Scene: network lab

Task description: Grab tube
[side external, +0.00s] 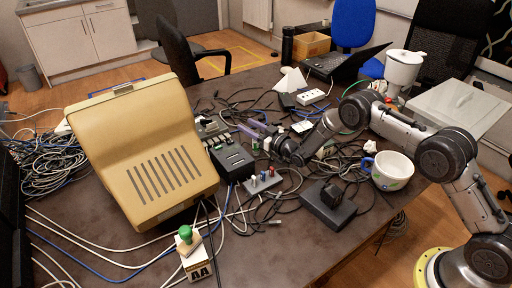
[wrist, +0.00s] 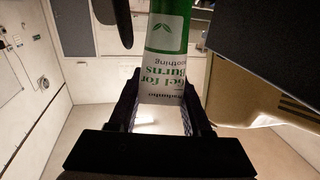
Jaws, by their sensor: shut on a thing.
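The tube (wrist: 164,55) is white and green with a leaf mark and text reading gel for burns upside down. It stands between the two dark fingers of my gripper (wrist: 160,95) in the wrist view, and the fingers are shut on it. Its far end runs out of the top of the wrist view. In the side external view my gripper (side external: 268,140) is low over the cluttered middle of the table, to the right of the beige monitor. The tube is too small to make out clearly there.
The large beige monitor (side external: 150,150) stands left of my gripper. A black box (side external: 232,160), cables and a dark adapter box (side external: 328,207) lie around it. Bare table shows at the front centre.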

